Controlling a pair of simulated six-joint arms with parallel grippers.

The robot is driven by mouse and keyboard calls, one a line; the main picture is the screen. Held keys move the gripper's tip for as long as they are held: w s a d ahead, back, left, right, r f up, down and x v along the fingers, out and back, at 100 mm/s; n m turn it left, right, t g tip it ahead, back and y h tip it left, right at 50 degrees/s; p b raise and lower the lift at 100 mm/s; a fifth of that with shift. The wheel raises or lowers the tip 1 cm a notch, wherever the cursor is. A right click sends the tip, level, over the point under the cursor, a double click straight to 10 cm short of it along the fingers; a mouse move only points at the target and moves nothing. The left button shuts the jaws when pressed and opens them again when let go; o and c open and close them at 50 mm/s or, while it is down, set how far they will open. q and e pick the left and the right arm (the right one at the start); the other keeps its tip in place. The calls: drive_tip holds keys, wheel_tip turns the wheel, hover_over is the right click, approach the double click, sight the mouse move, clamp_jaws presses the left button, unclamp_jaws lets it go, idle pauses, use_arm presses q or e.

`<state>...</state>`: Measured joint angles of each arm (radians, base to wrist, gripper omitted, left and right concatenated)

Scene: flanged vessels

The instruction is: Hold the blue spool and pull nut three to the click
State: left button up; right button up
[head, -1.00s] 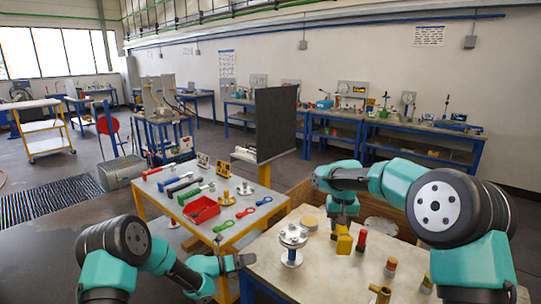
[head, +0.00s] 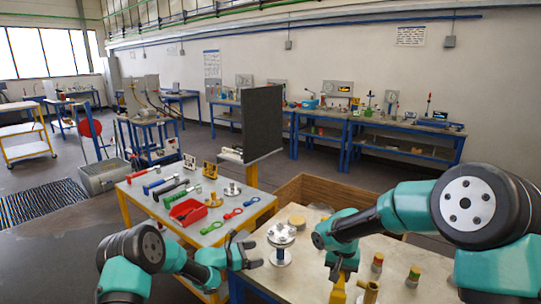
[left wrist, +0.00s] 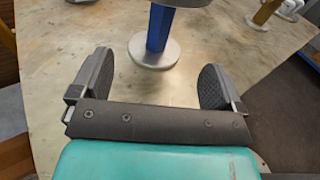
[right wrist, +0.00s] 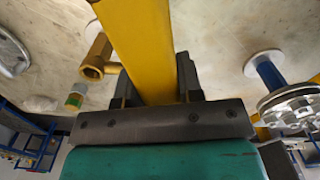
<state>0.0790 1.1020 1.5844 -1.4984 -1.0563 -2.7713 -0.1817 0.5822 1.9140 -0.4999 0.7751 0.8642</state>
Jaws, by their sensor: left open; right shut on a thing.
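The blue spool (head: 280,256) stands upright on the light worktop, with a silver flange (head: 281,234) on top. Several small nuts show on the flange in the right wrist view (right wrist: 298,102); which is nut three I cannot tell. My left gripper (head: 249,250) is open just left of the spool. In the left wrist view, the blue stem (left wrist: 158,28) is ahead between the open fingers (left wrist: 156,85), apart from them; the flange is cut off. My right gripper (head: 341,268) is shut on a yellow tool (right wrist: 138,40), clear of the spool; its far end is out of view.
A brass socket-like piece (right wrist: 95,58) is beside the yellow tool; whether they join is unclear. Two banded posts (head: 377,262) (head: 413,276) stand at right. A yellow-framed side table at left holds wrenches and a red bin (head: 188,212). A dark panel (head: 262,122) stands behind.

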sight(278, 258)
use_arm(q)
drive_tip(key=shift+x, duration=5)
drive_tip(key=shift+c, duration=0.4)
drive_tip(key=c, duration=1.4)
